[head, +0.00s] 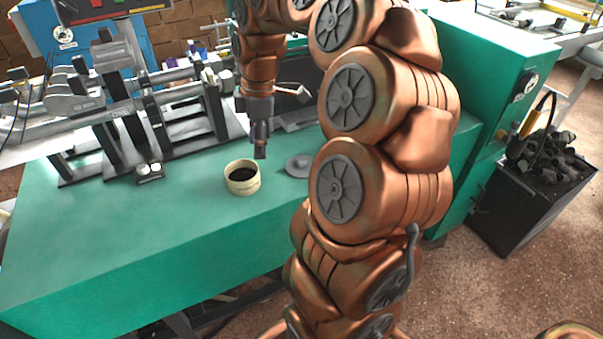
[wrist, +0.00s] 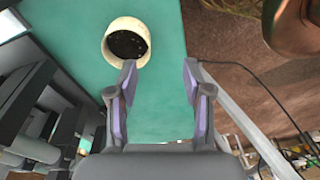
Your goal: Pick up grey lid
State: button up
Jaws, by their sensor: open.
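The grey lid (head: 298,166) lies flat on the green table (head: 110,238), partly hidden behind my arm in the head view. It is a round disc with a small raised centre. My gripper (head: 260,152) points down above the table, to the left of the lid and apart from it. In the wrist view my gripper (wrist: 159,64) has its two fingers spread with nothing between them. I cannot make out the lid in the wrist view.
A cream round pot (head: 242,178) with dark contents stands left of the lid; it also shows beyond the left fingertip in the wrist view (wrist: 111,45). Grey machine rails (head: 130,110) stand along the back left. The front left tabletop is clear.

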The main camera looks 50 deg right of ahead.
jog(key=n+b, duration=0.2)
jog(key=b, duration=0.1)
send_over(302, 159)
jog(key=d, duration=0.1)
notch_tip(302, 159, down, 7)
jog(key=shift+s+r, duration=0.1)
jog(key=shift+s, duration=0.05)
jog(key=shift+d+f, duration=0.1)
jog(key=shift+f, duration=0.15)
jog(key=shift+a+f+p, duration=0.15)
jog(key=shift+a+f, duration=0.05)
jog(key=shift+f, duration=1)
jog(key=shift+a+f+p, duration=0.15)
jog(key=shift+a+f, duration=0.1)
jog(key=shift+f, duration=1)
jog(key=shift+a+f+p, duration=0.15)
jog(key=shift+a+f, duration=0.05)
jog(key=shift+f, duration=1)
jog(key=c, duration=0.8)
